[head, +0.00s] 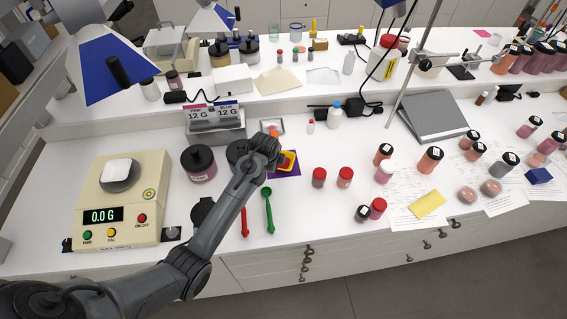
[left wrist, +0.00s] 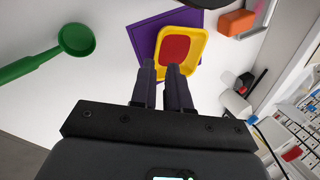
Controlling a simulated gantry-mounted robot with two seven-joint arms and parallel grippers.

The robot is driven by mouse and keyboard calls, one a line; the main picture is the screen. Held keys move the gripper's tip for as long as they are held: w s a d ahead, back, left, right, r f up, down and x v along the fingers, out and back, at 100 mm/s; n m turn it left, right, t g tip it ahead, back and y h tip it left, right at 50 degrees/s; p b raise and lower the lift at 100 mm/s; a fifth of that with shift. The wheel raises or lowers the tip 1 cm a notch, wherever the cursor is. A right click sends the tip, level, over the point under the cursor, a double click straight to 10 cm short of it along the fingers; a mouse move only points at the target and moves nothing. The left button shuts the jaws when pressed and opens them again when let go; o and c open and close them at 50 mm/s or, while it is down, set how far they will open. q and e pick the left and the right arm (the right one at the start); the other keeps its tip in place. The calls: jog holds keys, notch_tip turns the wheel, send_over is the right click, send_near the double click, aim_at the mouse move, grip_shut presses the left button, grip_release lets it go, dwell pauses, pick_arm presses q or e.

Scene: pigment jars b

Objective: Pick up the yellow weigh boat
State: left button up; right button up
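The yellow weigh boat (head: 288,160) holds red powder and sits on a purple card (head: 284,171), partly hidden behind my left gripper in the head view. In the left wrist view the weigh boat (left wrist: 197,42) lies just beyond the fingers, on the purple card (left wrist: 145,38). My left gripper (left wrist: 162,66) has its two fingers a little apart, with the boat's near corner showing between the tips. One fingertip overlaps the boat's near edge in the picture; contact cannot be told. The left gripper (head: 276,146) also shows in the head view. My right gripper is not in view.
A green scoop (head: 268,212) lies in front of the card. Red-capped jars (head: 319,177) stand to the right. An orange block (left wrist: 236,22) lies beyond the boat.

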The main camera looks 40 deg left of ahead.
pick_arm(q)
jog(key=shift+x, duration=3.4)
jog(key=shift+s+a, duration=0.1)
grip_shut()
